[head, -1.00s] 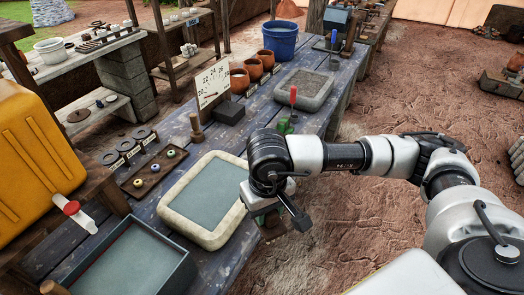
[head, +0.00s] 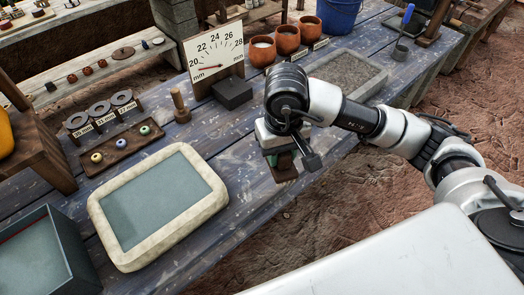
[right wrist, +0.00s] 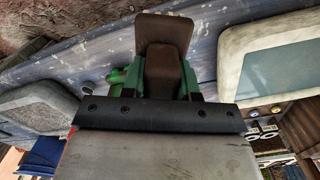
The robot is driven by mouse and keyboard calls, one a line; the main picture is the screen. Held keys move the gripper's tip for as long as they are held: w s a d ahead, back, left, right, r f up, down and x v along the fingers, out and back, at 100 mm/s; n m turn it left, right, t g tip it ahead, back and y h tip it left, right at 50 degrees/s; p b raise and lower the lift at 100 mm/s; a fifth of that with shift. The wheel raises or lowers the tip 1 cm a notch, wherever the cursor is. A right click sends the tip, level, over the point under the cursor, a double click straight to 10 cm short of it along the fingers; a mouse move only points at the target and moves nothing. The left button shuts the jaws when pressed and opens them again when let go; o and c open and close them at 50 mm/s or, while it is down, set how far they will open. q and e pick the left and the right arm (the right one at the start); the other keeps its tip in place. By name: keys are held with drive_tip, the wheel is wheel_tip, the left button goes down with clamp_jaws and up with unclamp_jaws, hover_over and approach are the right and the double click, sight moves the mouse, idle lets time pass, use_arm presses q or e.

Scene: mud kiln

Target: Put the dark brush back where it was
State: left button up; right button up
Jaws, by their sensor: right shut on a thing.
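My right gripper (head: 282,158) is shut on a dark brown, block-shaped thing, which looks like the dark brush (head: 285,172). It hangs below the gripper, above the front edge of the blue plank table (head: 240,190). In the right wrist view the brush (right wrist: 165,68) shows between the green-edged fingers. My left gripper is not in view.
A pale-rimmed tray (head: 112,222) lies left of the gripper. Behind stand a dial board (head: 213,50), a dark block (head: 232,93), a wooden peg (head: 180,108), terracotta cups (head: 287,40) and a grey stone tray (head: 355,72). Bare planks lie between pale tray and gripper.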

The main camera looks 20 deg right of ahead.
drive_tip(key=w+a+f, duration=0.1)
drive_tip(key=w+f, duration=0.1)
drive_tip(key=w, duration=0.1)
drive_tip(key=w+a+f+p, duration=0.1)
drive_tip(key=w+f, duration=0.1)
drive_tip(key=w, duration=0.2)
drive_tip(key=w+a+f+p, duration=0.1)
drive_tip(key=w+f, duration=0.2)
drive_tip(key=w, duration=0.1)
drive_tip(key=shift+a, duration=0.2)
wheel_tip(320, 180, down, 3)
drive_tip(key=shift+f+p, duration=0.1)
drive_tip(key=shift+p, duration=0.5)
drive_tip(key=shift+f, duration=0.3)
drive_tip(key=shift+f, duration=0.15)
drive_tip(key=o, duration=0.9)
